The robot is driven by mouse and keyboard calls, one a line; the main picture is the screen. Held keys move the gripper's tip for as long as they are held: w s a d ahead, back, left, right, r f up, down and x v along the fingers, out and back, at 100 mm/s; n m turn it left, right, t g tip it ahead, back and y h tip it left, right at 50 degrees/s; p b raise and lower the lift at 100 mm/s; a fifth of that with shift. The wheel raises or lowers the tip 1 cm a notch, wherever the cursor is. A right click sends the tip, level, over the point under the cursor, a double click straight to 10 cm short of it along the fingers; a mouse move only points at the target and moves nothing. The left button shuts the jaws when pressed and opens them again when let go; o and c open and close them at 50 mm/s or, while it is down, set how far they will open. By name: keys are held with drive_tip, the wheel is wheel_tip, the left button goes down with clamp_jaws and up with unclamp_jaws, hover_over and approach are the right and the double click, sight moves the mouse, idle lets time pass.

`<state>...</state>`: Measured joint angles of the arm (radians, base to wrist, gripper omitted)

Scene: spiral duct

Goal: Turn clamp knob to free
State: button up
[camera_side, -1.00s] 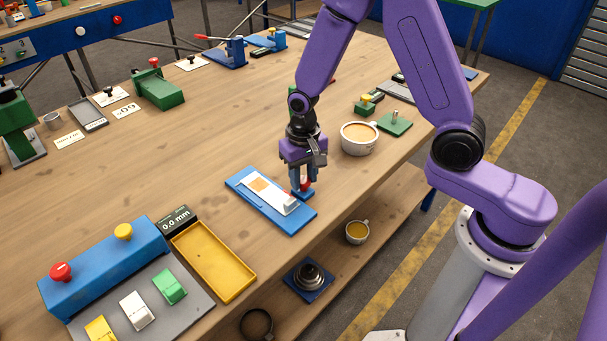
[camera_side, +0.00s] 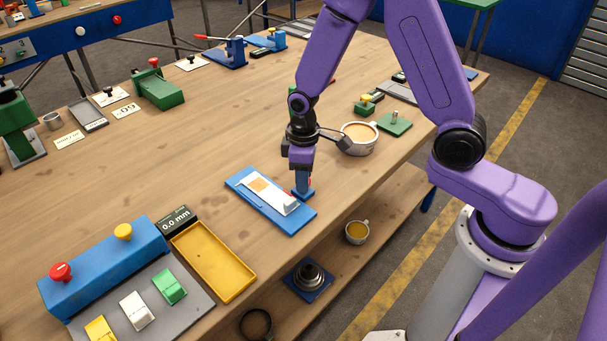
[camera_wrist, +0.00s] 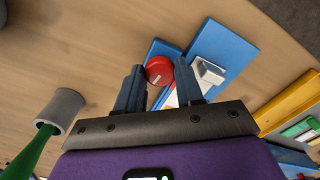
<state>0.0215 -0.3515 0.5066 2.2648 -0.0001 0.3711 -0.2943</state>
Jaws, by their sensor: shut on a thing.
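The red clamp knob (camera_wrist: 159,70) sits on a small blue block (camera_wrist: 160,48) beside the long blue base plate (camera_wrist: 228,43). My gripper (camera_wrist: 160,75) has its two blue fingers on either side of the knob and is shut on it. In the side view my gripper (camera_side: 302,187) points straight down at the plate's right end and hides most of the knob. The blue base plate (camera_side: 293,224) carries a white strip with an orange patch (camera_side: 260,186) and a pale block (camera_side: 290,203) at its near end.
A yellow tray (camera_side: 213,262) and a blue box with red and yellow buttons (camera_side: 105,262) stand at the left front. A cup (camera_side: 359,138) stands behind my gripper. A green-handled tool (camera_wrist: 58,110) shows in the wrist view.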

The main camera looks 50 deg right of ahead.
drive_tip(key=shift+w+n, duration=0.1)
drive_tip(key=shift+n, duration=0.7)
drive_tip(key=o, duration=1)
drive_tip(key=shift+o, duration=0.2)
wheel_tip(320, 180, up, 18)
drive_tip(key=shift+f, duration=0.25)
